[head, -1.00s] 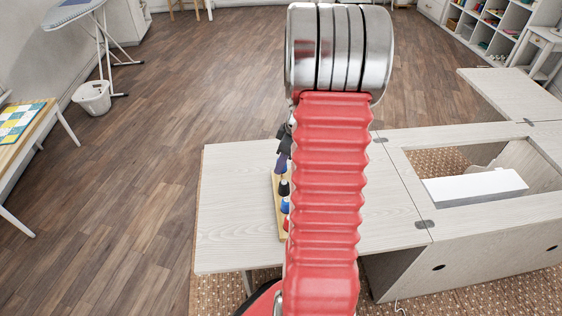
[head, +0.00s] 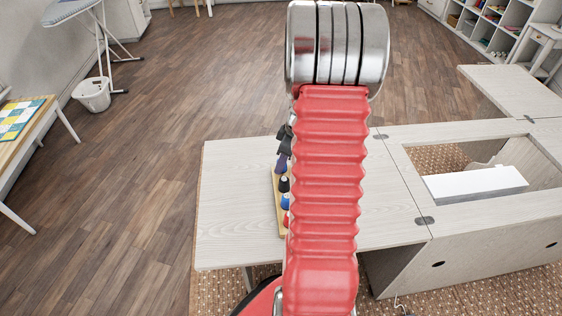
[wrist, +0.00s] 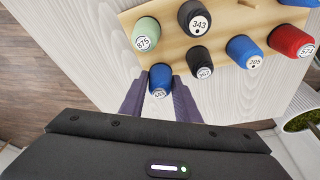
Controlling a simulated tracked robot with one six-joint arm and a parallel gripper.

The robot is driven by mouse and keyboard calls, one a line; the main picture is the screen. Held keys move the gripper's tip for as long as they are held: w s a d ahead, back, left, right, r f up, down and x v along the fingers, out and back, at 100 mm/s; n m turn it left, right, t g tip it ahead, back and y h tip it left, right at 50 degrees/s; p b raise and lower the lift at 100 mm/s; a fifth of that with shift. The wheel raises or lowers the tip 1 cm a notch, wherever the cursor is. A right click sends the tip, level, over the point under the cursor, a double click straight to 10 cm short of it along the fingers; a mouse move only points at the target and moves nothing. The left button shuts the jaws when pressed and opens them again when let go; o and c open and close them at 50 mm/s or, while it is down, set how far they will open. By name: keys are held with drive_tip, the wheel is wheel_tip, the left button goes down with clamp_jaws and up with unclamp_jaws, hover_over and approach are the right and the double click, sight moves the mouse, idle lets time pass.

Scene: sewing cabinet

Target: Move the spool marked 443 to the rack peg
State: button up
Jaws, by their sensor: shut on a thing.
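In the wrist view a blue spool (wrist: 160,76) with a white label reading 443 sits between the two dark purple fingers of my gripper (wrist: 159,92). My gripper is shut on it. The spool is at the near edge of the wooden rack (wrist: 178,58); whether it touches the rack I cannot tell. A bare peg (wrist: 249,3) shows at the rack's far side. In the head view my gripper (head: 284,150) is small and partly hidden behind my red arm, over the rack (head: 280,218); the held spool cannot be made out there.
The rack bears a green spool (wrist: 146,33) marked 875, a black one (wrist: 194,18) marked 343, another black one (wrist: 199,61), a blue one (wrist: 243,51) and a red one (wrist: 291,41). A plant pot (wrist: 300,119) stands right. The pale tabletop (head: 235,200) is clear left of the rack.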

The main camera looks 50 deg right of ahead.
drive_tip(key=shift+f, duration=0.15)
drive_tip(key=o, duration=1.1)
drive_tip(key=v, duration=1.3)
drive_tip(key=shift+r, duration=0.35)
drive_tip(key=shift+d+m, duration=0.1)
drive_tip(key=shift+m, duration=0.2)
